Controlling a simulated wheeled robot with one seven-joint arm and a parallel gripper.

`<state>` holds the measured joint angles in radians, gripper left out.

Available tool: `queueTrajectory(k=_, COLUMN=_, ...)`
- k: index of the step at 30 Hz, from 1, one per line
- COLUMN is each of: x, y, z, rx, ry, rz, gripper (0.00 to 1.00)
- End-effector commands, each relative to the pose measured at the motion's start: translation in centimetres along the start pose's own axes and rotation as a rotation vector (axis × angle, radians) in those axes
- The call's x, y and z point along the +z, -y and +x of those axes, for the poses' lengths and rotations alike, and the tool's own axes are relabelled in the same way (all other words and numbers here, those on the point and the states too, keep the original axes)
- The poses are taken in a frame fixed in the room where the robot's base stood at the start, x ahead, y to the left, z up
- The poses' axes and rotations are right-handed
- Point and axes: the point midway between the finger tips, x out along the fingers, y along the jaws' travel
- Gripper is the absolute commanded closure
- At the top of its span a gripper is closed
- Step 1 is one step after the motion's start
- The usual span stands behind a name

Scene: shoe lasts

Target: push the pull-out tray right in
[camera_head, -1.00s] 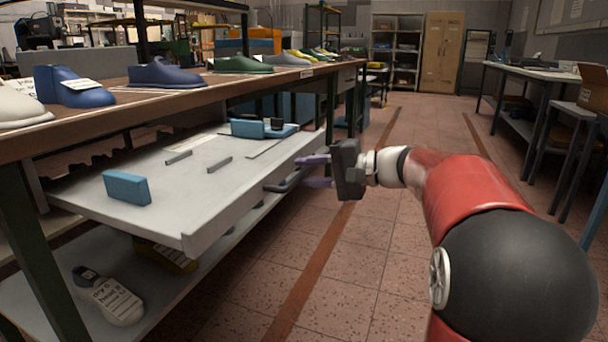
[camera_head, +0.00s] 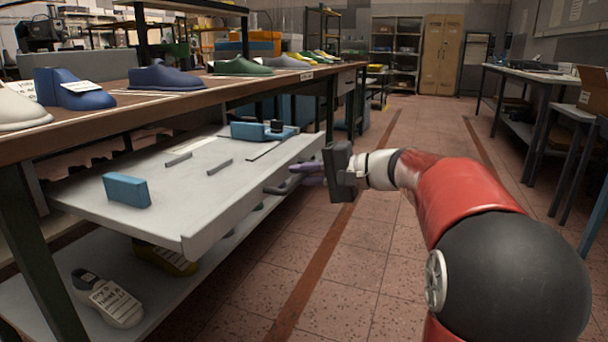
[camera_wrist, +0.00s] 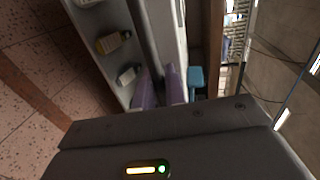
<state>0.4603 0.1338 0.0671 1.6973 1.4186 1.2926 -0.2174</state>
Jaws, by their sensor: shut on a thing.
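The pull-out tray (camera_head: 215,199) is a pale grey board sticking out from under the workbench, with a raised front lip and a dark handle (camera_head: 277,188) on that front. My gripper (camera_head: 300,174) has its purple fingers at the handle, shut on it. Much of the handle is hidden by the fingers. In the wrist view my gripper's two fingers (camera_wrist: 160,86) point at the tray's front (camera_wrist: 168,35), and the held part between them is hard to see.
Blue blocks (camera_head: 127,190) (camera_head: 262,130) and small grey bars (camera_head: 219,167) lie on the tray. Shoe lasts (camera_head: 165,76) stand on the workbench (camera_head: 215,94) above. A lower shelf (camera_head: 45,300) holds a labelled last (camera_head: 108,298). The floor (camera_head: 380,270) on the right is clear.

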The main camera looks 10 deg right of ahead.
Motion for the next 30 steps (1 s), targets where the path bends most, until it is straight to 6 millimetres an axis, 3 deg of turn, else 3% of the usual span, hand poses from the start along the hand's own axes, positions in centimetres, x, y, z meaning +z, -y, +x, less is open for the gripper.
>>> queueTrajectory(k=5, x=0.1, y=0.2, z=1.4, rx=0.000, ry=0.002, rz=0.000, gripper=1.00)
queueTrajectory(k=11, x=0.1, y=1.1, z=5.8, rx=-0.001, ry=0.006, rz=0.000, gripper=1.00)
queueTrajectory(k=24, x=0.2, y=4.5, z=20.6, rx=-0.002, ry=0.007, rz=0.002, gripper=1.00)
queueTrajectory(k=30, x=0.1, y=5.8, z=26.1, rx=-0.001, ry=0.005, rz=0.002, gripper=1.00)
